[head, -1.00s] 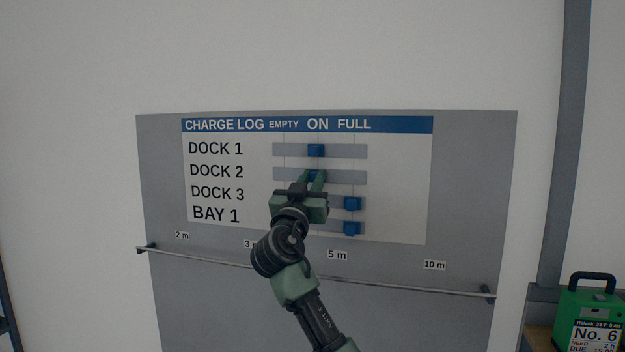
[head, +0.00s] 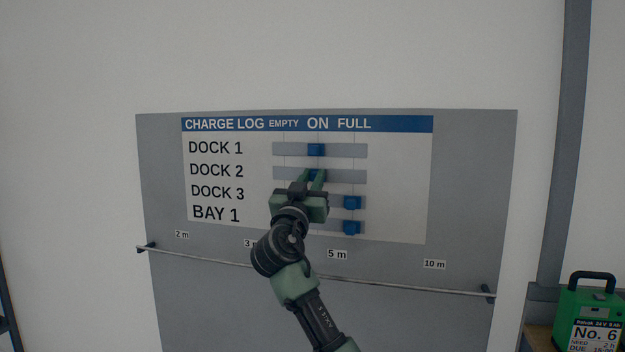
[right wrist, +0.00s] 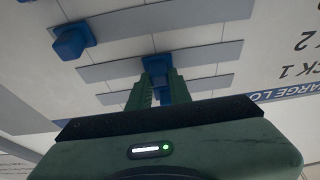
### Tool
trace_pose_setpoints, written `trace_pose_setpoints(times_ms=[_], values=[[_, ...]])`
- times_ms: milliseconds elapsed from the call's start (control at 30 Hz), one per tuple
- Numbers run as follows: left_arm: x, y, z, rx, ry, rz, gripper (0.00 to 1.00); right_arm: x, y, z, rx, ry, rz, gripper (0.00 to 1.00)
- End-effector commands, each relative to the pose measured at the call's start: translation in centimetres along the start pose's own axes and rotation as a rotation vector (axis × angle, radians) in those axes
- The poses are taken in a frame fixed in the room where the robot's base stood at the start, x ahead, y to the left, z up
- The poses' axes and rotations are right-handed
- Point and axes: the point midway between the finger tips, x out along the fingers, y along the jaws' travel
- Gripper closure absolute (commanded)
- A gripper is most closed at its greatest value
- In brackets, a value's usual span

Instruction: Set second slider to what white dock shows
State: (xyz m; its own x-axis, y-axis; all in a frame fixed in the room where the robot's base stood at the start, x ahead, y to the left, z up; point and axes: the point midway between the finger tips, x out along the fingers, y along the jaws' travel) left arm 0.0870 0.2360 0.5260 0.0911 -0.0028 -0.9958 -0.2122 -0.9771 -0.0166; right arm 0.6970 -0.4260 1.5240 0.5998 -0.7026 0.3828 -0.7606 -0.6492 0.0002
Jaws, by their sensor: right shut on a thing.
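The charge log board (head: 400,190) is on the wall ahead, with rows DOCK 1, DOCK 2, DOCK 3 and BAY 1 under the headings EMPTY, ON and FULL. My right gripper (head: 315,176) is shut on the blue second slider (head: 313,174) in the DOCK 2 row, under ON. In the right wrist view the board is upside down, and the second slider (right wrist: 156,66) sits between the fingertips of my right gripper (right wrist: 155,85). The white dock is not in view. My left gripper is not in view.
The DOCK 1 slider (head: 316,150) is under ON. The DOCK 3 slider (head: 352,203) and BAY 1 slider (head: 352,228) are under FULL. A metal rail (head: 400,284) crosses below the board. A green battery pack (head: 590,310) labelled No. 6 stands at lower right.

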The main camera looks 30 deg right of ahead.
Motion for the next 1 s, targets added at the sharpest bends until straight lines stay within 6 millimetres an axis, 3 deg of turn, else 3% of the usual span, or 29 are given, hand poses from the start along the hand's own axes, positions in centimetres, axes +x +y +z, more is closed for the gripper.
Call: trace_pose_setpoints(times_ms=[567,900,1000], values=[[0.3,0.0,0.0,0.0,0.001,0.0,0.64,-0.1,0.4,0.2,0.001,-0.002,0.0,1.0],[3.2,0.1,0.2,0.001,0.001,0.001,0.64,-0.1,7.5,0.4,0.003,-0.002,0.001,1.0],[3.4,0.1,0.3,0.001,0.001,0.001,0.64,-0.1,8.6,0.3,0.0,-0.001,0.0,1.0]])
